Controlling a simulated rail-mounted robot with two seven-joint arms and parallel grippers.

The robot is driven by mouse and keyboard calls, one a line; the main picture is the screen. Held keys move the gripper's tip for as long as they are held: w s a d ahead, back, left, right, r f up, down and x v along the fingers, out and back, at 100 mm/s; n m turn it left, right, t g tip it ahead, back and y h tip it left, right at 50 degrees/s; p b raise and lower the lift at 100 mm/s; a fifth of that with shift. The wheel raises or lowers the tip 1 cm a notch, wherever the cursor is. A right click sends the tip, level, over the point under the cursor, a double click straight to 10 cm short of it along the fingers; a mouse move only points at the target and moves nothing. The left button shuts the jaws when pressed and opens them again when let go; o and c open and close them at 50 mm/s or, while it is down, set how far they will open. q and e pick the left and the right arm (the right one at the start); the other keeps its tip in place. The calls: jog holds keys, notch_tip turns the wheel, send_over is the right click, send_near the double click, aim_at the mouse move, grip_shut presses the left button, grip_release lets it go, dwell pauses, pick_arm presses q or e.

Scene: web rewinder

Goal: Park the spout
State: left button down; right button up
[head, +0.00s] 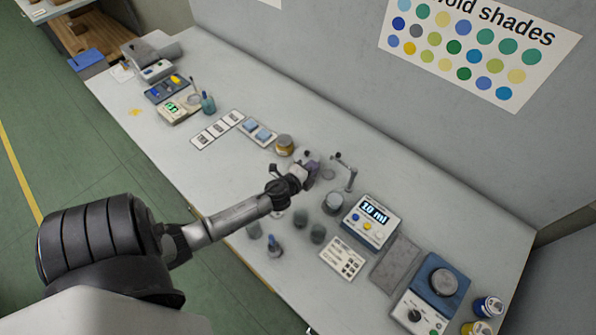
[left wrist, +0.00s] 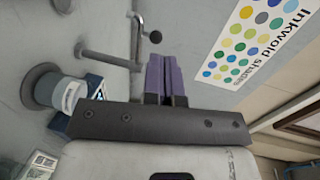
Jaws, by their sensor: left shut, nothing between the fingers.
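The spout (head: 347,172) is a grey bent metal tube on the bench, beside the dispenser (head: 371,222) whose lit display seems to read 10 ml. In the left wrist view the spout (left wrist: 108,58) shows as a grey tube meeting a thin cranked rod with a black ball knob (left wrist: 155,37). My left gripper (head: 313,168) is shut and empty, its purple fingertips just left of the spout in the head view. In the left wrist view the fingertips (left wrist: 162,72) are close together near the knob. Contact with the spout cannot be told. My right gripper is out of view.
A grey round pot (head: 335,203) stands by the dispenser. An amber-lidded jar (head: 285,145) is behind my left gripper. Several small cups and bottles, including a dark cup (head: 317,233), stand near the front edge. A grey panel wall with a shade poster (head: 480,45) borders the back.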

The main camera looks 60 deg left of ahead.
pick_arm(q)
jog(key=v, duration=0.3)
jog(key=a+v, duration=0.1)
jog(key=v, duration=0.1)
jog(key=shift+s+d+r, duration=0.1)
jog(key=shift+s, duration=0.35)
dwell(0.3)
